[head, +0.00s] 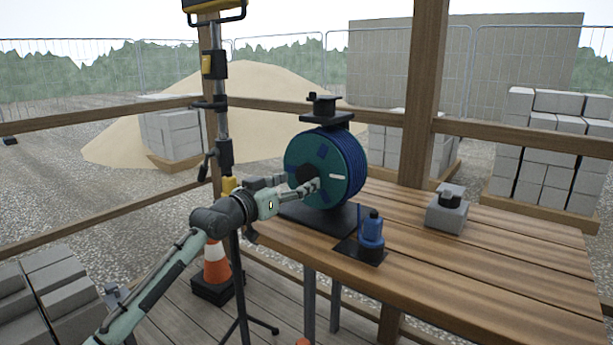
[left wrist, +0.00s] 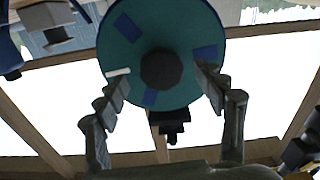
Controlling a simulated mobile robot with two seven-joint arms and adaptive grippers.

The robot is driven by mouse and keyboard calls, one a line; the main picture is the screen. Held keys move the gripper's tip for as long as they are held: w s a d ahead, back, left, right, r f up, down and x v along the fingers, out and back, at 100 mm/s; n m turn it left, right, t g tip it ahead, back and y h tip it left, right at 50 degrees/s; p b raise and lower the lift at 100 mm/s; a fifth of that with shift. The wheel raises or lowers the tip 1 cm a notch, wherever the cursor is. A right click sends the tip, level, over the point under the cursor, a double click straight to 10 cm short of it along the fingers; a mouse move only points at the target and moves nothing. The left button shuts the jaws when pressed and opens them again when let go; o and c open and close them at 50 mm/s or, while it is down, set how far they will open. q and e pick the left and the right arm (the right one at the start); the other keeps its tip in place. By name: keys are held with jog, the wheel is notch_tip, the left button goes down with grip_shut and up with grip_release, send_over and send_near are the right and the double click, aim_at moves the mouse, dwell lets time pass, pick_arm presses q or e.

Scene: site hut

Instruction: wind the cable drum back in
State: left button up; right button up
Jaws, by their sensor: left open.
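The cable drum (head: 299,151) stands upright on a black base plate at the table's left end. It has a teal side disc with blue patches, and blue cable (head: 350,165) is wound behind it. The disc also fills the upper middle of the left wrist view (left wrist: 125,55), with a dark round hub (left wrist: 162,69) at its centre and a white mark towards its left edge. My left gripper (head: 308,184) is open in front of the disc. Its fingers are on either side of the hub, apart from it. My right gripper is not in view.
A blue bottle-like object (head: 371,230) on a black mat stands close to the drum at the table's front edge. A grey box (head: 446,213) with a black top sits further right. A tripod stand (head: 219,125) and traffic cone (head: 216,262) are left of the table. The table's right side is clear.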

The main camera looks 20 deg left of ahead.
aim_at(304, 178)
pick_arm(q)
jog(key=x, duration=0.3)
jog(key=shift+w+d, duration=0.1)
jog(key=shift+w, duration=0.25)
jog(key=shift+w+d, duration=0.1)
jog(key=shift+w, duration=0.15)
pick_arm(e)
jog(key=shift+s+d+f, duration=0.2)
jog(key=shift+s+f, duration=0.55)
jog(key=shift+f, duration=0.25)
pick_arm(q)
jog(key=c, duration=1.6)
grip_shut()
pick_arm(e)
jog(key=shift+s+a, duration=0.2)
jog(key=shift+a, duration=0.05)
